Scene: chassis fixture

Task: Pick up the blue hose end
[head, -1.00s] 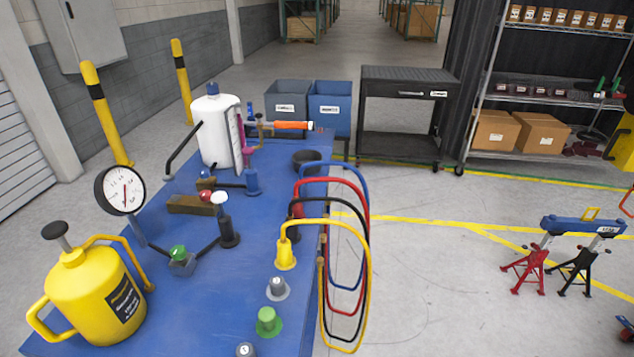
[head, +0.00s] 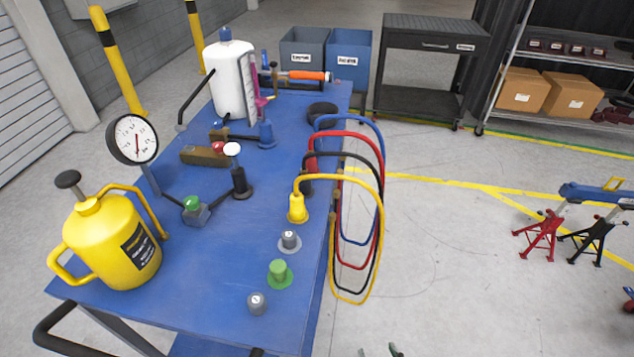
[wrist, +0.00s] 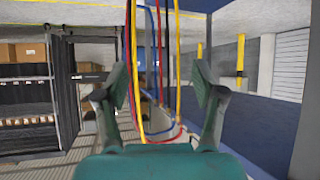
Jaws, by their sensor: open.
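The blue hose (head: 366,122) is the farthest of several coloured hoses arching over the right edge of the blue table (head: 215,265). Its end on the table is mostly hidden behind the red hose (head: 372,150). The black hose (head: 345,155) and yellow hose (head: 340,178) stand nearer. My gripper (wrist: 160,80) is open and empty in the wrist view, with the hoses beyond and between its fingers. Only its dark tips (head: 380,351) seem to show at the bottom edge of the head view, well short of the blue hose end.
A yellow can (head: 100,245), a gauge (head: 134,139) and a white bottle (head: 228,80) stand on the table's left. Grey (head: 289,240) and green (head: 279,274) caps stand near its front right. Floor right of the hoses is clear up to the jack stands (head: 540,235).

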